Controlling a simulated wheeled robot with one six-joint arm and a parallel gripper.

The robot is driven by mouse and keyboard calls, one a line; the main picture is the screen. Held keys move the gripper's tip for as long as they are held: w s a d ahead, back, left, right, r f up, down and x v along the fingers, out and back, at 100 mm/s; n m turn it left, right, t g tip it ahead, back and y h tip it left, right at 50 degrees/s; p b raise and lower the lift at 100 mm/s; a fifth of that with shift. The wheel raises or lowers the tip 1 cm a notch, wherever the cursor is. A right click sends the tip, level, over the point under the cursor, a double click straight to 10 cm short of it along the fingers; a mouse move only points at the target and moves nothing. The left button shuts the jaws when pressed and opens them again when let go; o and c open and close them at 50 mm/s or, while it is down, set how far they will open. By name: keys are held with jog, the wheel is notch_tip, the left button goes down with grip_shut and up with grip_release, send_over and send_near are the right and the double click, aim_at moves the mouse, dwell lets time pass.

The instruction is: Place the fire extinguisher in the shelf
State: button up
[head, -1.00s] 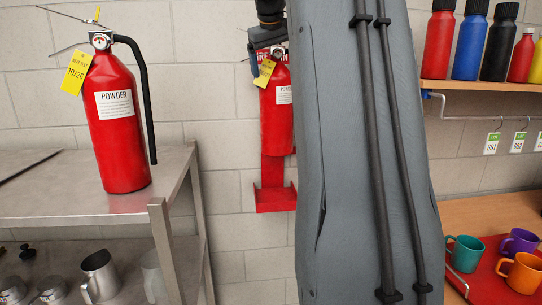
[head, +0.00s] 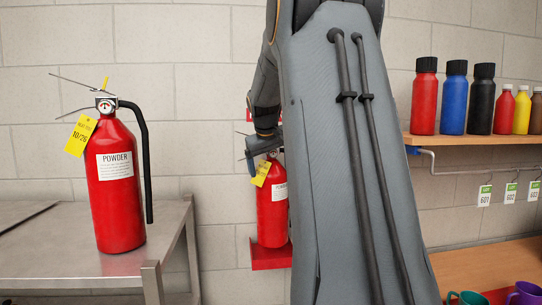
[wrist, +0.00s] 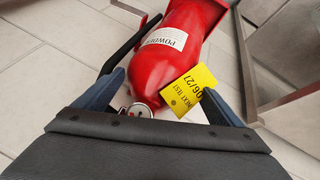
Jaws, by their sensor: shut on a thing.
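My gripper (head: 263,145) is shut on the neck of a red fire extinguisher (head: 271,212) with a yellow tag, in the middle of the head view. It hangs upright, its base at the ledge of a red wall bracket (head: 268,259); I cannot tell whether it touches. In the wrist view my gripper (wrist: 165,100) has its blue fingers on either side of the head of this fire extinguisher (wrist: 184,40), and the tag reads 06/27. A second, similar fire extinguisher (head: 117,190), tagged 10/26, stands upright on the steel table (head: 72,268) at left.
My arm covers the centre right of the head view. A lower wooden surface (head: 490,263) with cups (head: 525,292) lies at bottom right.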

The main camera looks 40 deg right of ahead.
aim_at(271, 183)
jog(key=shift+w+f+p, duration=0.1)
jog(key=shift+f+p, duration=0.45)
jog(key=shift+f, duration=1.6)
jog(key=o, duration=1.9)
jog(key=shift+f, duration=0.25)
jog(key=shift+c, duration=0.2)
jog(key=shift+a+r, duration=0.1)
jog(key=b+v, duration=0.2)
jog(key=v, duration=1)
jog(key=shift+b, duration=0.3)
